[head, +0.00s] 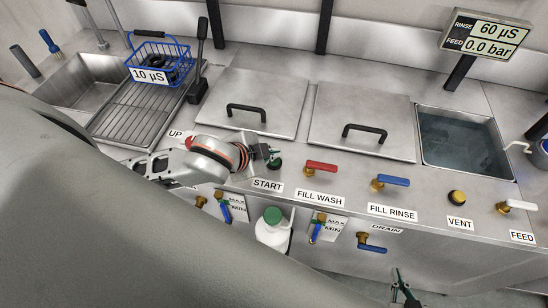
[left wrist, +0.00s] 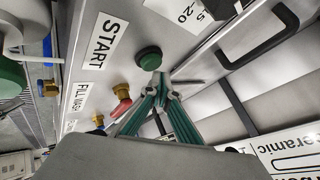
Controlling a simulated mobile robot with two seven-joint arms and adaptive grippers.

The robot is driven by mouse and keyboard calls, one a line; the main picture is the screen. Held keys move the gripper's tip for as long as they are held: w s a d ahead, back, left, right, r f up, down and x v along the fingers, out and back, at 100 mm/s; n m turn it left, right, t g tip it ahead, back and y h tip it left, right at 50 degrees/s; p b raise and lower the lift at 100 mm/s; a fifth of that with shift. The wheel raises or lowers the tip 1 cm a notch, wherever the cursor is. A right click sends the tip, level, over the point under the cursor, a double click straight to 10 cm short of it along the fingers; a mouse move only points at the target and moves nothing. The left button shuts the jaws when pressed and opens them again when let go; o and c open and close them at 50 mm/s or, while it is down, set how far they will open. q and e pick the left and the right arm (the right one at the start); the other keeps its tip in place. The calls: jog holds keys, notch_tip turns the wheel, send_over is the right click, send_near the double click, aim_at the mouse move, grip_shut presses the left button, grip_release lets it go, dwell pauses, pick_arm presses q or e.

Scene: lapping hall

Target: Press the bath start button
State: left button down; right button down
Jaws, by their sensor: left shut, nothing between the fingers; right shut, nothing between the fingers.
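The green round start button (head: 275,164) sits on the steel panel above the START label (head: 267,185). It also shows in the left wrist view (left wrist: 149,59), beside its START label (left wrist: 105,42). My left gripper (head: 270,155) is shut and empty, right at the button in the head view. In the left wrist view its closed fingertips (left wrist: 162,83) lie just below the button in the picture. I cannot tell whether they touch it. My right gripper (head: 402,284) is shut and empty, low in front of the bench.
A red FILL WASH handle (head: 321,167) and a blue FILL RINSE handle (head: 393,180) stand right of the button. Lidded tanks (head: 262,95) lie behind it. A blue basket (head: 160,62) rests on the left drainer. An open water bath (head: 462,140) is at right.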

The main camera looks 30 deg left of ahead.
aim_at(273, 162)
pick_arm(q)
jog(key=shift+f, duration=0.25)
jog(key=shift+f, duration=0.5)
dwell(0.8)
jog(key=shift+r, duration=0.15)
jog(key=shift+r+p, duration=0.45)
jog(key=shift+p, duration=0.55)
jog(key=shift+r+p, duration=0.35)
jog(key=shift+p, duration=0.2)
jog(key=shift+r+p, duration=0.45)
jog(key=shift+r, duration=2.05)
